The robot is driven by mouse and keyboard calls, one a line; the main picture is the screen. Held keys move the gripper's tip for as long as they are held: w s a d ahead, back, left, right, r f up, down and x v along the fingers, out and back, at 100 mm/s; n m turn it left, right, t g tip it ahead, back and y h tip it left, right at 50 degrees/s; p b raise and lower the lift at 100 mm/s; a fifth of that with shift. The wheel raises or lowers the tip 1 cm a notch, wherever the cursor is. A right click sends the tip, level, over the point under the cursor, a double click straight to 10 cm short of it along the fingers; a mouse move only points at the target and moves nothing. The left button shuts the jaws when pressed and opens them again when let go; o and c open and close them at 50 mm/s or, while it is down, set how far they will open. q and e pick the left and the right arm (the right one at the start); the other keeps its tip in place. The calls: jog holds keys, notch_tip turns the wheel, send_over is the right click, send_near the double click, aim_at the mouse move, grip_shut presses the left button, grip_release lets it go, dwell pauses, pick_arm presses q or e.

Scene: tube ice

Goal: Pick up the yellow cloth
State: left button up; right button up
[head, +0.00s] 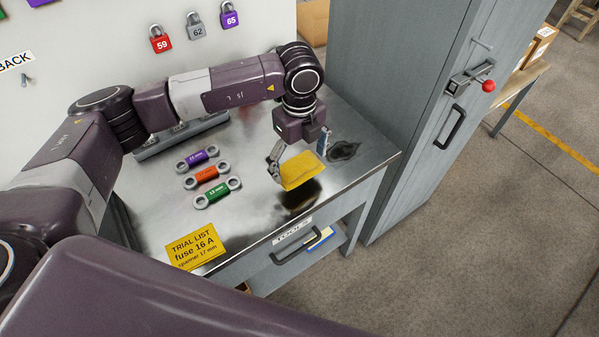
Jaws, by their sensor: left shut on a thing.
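The yellow cloth (301,171) is a flat yellow piece between the fingers of my left gripper (298,162), over the right part of the metal bench top. The gripper points down and is shut on the cloth. A dark patch lies just below the cloth on the bench, and I cannot tell whether the cloth's lower edge touches the top. My right gripper is not in view.
The bench (240,235) holds purple, orange and green spanners (217,191) and a yellow trial list card (195,247). A grey cabinet (400,110) stands close on the right; padlocks (196,26) hang behind.

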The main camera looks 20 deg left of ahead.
aim_at(300, 165)
pick_arm(q)
notch_tip(300, 165, up, 12)
jog(key=b, duration=0.2)
jog(key=shift+f+b, duration=0.2)
jog(key=shift+b, duration=0.1)
notch_tip(300, 165, up, 2)
jog(key=shift+r, duration=0.25)
grip_shut()
jog(key=shift+r, duration=0.55)
jog(key=shift+o, duration=1.9)
grip_release()
jog(key=shift+r, duration=0.1)
